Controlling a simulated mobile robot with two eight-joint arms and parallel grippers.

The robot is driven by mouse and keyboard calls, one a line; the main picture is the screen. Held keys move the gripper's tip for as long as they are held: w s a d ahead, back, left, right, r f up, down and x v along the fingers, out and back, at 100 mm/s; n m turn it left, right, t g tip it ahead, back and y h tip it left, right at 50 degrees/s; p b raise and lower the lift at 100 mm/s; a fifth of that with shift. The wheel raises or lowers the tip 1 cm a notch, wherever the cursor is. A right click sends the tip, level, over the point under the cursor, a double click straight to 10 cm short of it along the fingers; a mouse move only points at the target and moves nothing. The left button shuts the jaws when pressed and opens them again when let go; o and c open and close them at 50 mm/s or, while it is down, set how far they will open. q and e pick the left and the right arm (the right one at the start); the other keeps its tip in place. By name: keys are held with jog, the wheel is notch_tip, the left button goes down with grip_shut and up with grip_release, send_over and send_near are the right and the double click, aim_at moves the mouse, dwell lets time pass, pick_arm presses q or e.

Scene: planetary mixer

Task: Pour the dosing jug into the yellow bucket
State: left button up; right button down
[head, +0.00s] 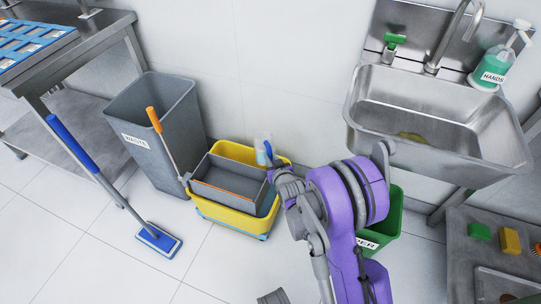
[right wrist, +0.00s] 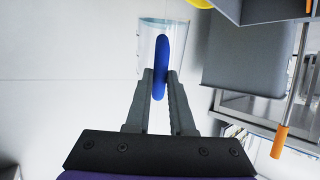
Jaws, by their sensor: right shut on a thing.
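The dosing jug (head: 261,153) is clear with a blue handle (right wrist: 161,60). In the head view it is at the back right part of the yellow bucket (head: 232,217), appearing over its rim. I cannot tell its exact height or tilt, or whether liquid is in it. My right gripper (head: 271,166) is shut on the handle. In the right wrist view both fingers (right wrist: 160,84) clasp the handle, with the clear jug body (right wrist: 147,45) beyond. The bucket holds a grey tray-like insert (head: 222,191). My left gripper is not seen.
A grey waste bin (head: 165,130) stands left of the bucket, with an orange-handled tool (head: 154,119) between them. A blue mop (head: 158,240) stands on the floor. A green bin (head: 388,220) is at right, partly behind my arm, below the steel sink (head: 440,110).

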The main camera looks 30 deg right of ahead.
jog(key=shift+s, duration=0.1)
jog(key=shift+f+t, duration=0.4)
jog(key=shift+f, duration=0.05)
jog(key=shift+a+f+t, duration=0.1)
jog(key=shift+f+t, duration=0.6)
jog(key=shift+f, duration=0.05)
jog(key=shift+w+f+t+h, duration=0.2)
jog(key=shift+f+t+h, duration=0.15)
jog(key=shift+f, duration=0.3)
jog(key=shift+f+t, duration=0.45)
jog(key=shift+t, duration=0.1)
jog(key=shift+w+f+t, duration=0.15)
jog(key=shift+f+t, duration=0.35)
jog(key=shift+f, duration=0.05)
jog(key=shift+r, duration=0.1)
